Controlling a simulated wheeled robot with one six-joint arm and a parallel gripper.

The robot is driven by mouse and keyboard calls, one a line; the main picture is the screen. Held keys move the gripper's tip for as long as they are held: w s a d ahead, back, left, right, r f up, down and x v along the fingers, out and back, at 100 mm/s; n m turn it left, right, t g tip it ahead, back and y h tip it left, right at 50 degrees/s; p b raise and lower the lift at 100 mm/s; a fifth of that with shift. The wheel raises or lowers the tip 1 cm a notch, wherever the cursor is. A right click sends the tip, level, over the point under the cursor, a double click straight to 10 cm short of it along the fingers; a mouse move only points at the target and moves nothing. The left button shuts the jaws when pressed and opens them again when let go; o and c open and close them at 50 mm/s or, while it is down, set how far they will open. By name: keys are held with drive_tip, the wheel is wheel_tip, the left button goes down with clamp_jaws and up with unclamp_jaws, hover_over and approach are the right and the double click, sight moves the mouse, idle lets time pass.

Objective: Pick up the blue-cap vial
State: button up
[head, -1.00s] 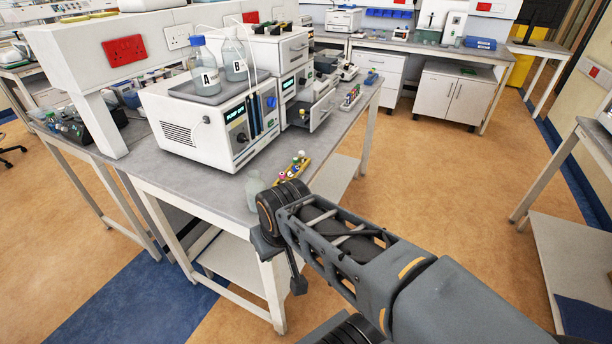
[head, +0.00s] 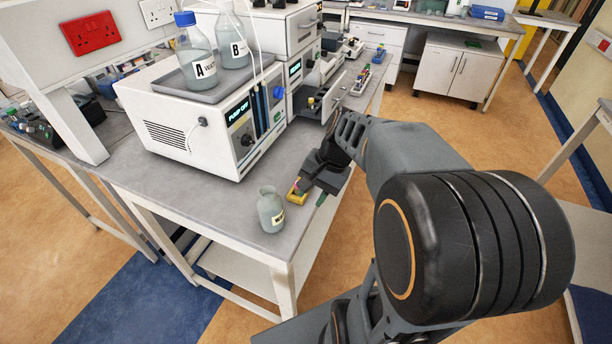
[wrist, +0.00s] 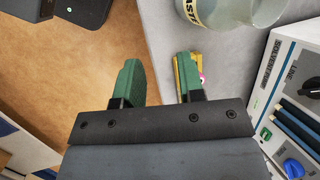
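The small yellow vial rack (head: 296,195) is near the bench's front edge, mostly hidden behind my gripper (head: 318,194). A pink-capped vial (head: 298,183) shows at it in the head view. I cannot make out the blue-cap vial in either current view. In the wrist view my gripper (wrist: 160,78) has its two green fingers spread, with nothing between them. There the right finger covers most of the rack (wrist: 179,75), and a pink-and-white cap (wrist: 203,79) shows just right of it. The left finger is over the floor beyond the bench edge.
A waste bottle (head: 271,211) stands left of the rack; it also shows in the wrist view (wrist: 238,10). The white pump unit (head: 185,125) with bottles A (head: 197,66) and B (head: 231,45) is behind. An open drawer (head: 335,98) juts out. Another vial rack (head: 364,80) is farther back.

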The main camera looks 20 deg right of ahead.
drive_tip(key=w+d+f+m+t+y, duration=0.1)
drive_tip(key=w+d+m+t+y, duration=0.25)
drive_tip(key=d+m, duration=0.35)
drive_tip(key=w+d+f+m+t+y, duration=0.1)
drive_tip(key=w+d+m+t+y, duration=0.15)
drive_tip(key=d+m+y, duration=0.45)
drive_tip(key=w+a+f, duration=0.1)
drive_tip(key=w+a, duration=0.1)
drive_tip(key=w+a+f+n+h, duration=0.1)
drive_tip(key=a+f, duration=0.1)
drive_tip(key=a, duration=0.1)
drive_tip(key=w+a+f+h, duration=0.1)
drive_tip(key=w+a+f, duration=0.1)
drive_tip(key=a, duration=0.1)
drive_tip(key=shift+w+a+g+h+p, duration=0.15)
drive_tip(key=shift+w+g+h+p, duration=0.15)
drive_tip(key=shift+g+p, duration=0.1)
drive_tip(key=shift+c, duration=0.2)
clamp_jaws()
drive_tip(key=shift+r, duration=0.15)
